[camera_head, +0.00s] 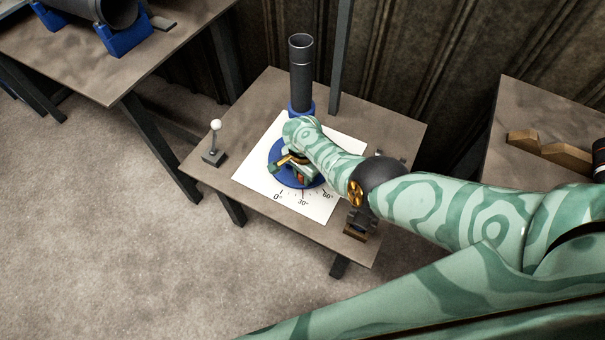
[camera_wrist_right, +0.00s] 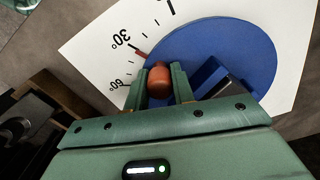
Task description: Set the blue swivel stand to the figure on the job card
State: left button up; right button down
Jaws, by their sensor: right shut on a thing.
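The blue swivel stand (camera_head: 283,176) is a round blue disc on a white sheet (camera_head: 252,187) with a degree scale printed along its front edge. In the right wrist view the disc (camera_wrist_right: 240,50) carries an orange-red knob (camera_wrist_right: 159,80) at its rim. My right gripper (camera_wrist_right: 160,88) is shut on this knob, a finger on each side. A red pointer (camera_wrist_right: 141,53) at the rim lies at about the 30° mark; the 60° label is beyond it. In the head view my right gripper (camera_head: 290,165) covers part of the disc. I cannot make out a job card. My left gripper is out of view.
On the same table (camera_head: 212,178), a dark upright tube (camera_head: 301,75) stands in a blue base behind the sheet. A white-balled lever (camera_head: 216,126) is at left. A dark block (camera_head: 358,227) sits at the front right. Other tables stand at upper left and right.

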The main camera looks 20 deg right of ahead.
jog(key=shift+f, duration=0.1)
jog(key=c, duration=1.2)
grip_release()
pick_arm(q)
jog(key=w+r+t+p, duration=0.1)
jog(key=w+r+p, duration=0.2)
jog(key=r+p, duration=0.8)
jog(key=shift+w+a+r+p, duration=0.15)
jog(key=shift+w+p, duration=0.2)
jog(key=shift+p, duration=0.05)
pick_arm(e)
notch_tip(320, 180, up, 16)
jog(key=shift+r, duration=0.2)
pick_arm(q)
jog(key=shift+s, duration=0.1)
pick_arm(e)
jog(key=shift+f, duration=0.1)
